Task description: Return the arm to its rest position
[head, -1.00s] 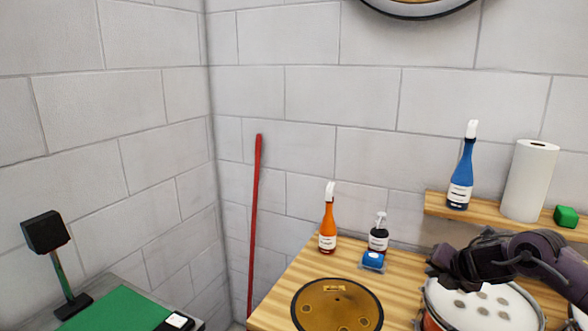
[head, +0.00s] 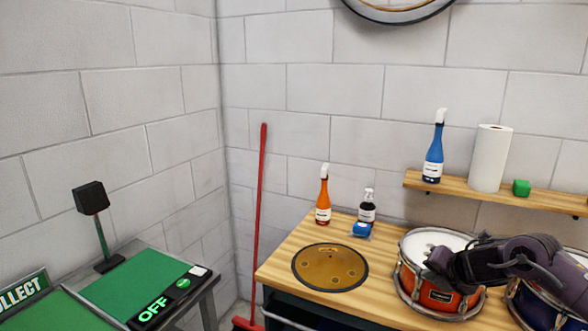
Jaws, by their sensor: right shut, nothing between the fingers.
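My right gripper (head: 436,269) shows at the right of the head view, its arm coming in from the right edge. It is shut and empty. It is in front of the right part of an orange-red drum (head: 411,279) with a white head, and hides part of that drum. Whether it touches the drum, I cannot tell. My left gripper is out of view.
A wooden bench (head: 300,251) holds a round golden cymbal (head: 330,267), an orange spray bottle (head: 323,196), a dark bottle (head: 367,208) and a blue drum (head: 540,312). A wall shelf (head: 461,190) stands behind. A green-topped table (head: 130,285) is at left; a red broom (head: 260,200) leans between.

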